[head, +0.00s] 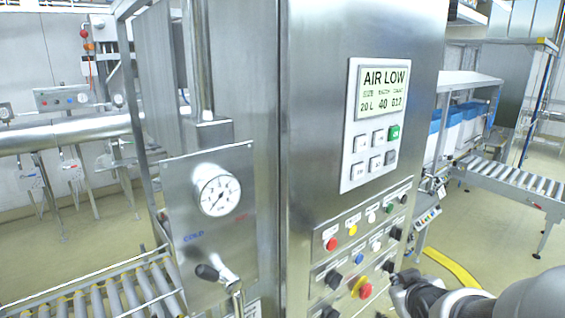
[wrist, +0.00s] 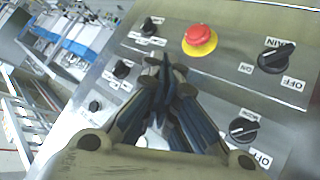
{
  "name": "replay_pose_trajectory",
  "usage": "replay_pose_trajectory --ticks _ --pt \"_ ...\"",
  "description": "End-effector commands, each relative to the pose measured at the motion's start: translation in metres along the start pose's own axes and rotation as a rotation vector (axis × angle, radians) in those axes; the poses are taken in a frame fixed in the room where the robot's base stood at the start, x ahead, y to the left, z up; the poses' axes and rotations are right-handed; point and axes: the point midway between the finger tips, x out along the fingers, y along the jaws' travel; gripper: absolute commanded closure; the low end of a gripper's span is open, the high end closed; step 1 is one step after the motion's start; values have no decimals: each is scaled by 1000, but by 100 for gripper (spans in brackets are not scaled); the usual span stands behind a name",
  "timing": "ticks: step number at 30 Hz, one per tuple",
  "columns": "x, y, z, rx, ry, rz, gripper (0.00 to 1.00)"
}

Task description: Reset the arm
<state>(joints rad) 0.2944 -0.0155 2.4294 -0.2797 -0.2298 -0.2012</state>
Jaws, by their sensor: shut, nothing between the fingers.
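My gripper (wrist: 165,72) is shut and empty in the wrist view, its fingertips together in front of a steel control panel (wrist: 225,72). A red mushroom button (wrist: 200,38) on a yellow ring sits just above and right of the fingertips. In the head view my gripper (head: 398,284) is at the lower right, beside the panel's lower switches. The fingertips appear close to the panel; I cannot tell whether they touch it. The red button with the yellow ring also shows in the head view (head: 362,288).
Black knobs, one (wrist: 275,57) marked DRAIN and OFF, surround the fingers. The cabinet display (head: 384,88) reads AIR LOW. A gauge (head: 217,195) and lever (head: 214,274) are on the left above a roller conveyor (head: 110,297). Another conveyor (head: 510,180) stands at right.

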Motion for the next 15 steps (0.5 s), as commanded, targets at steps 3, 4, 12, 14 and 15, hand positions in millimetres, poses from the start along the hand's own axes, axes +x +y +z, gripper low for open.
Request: replay_pose_trajectory --ticks 3,4,12,14,15 --pt "-43 -30 20 63 -104 -32 100" --pt "-55 -37 27 82 -135 -43 100" --pt "-157 -108 102 213 -383 -177 100" --pt "-174 -119 116 228 -423 -203 100" --pt "-183 -125 123 235 -444 -216 100"
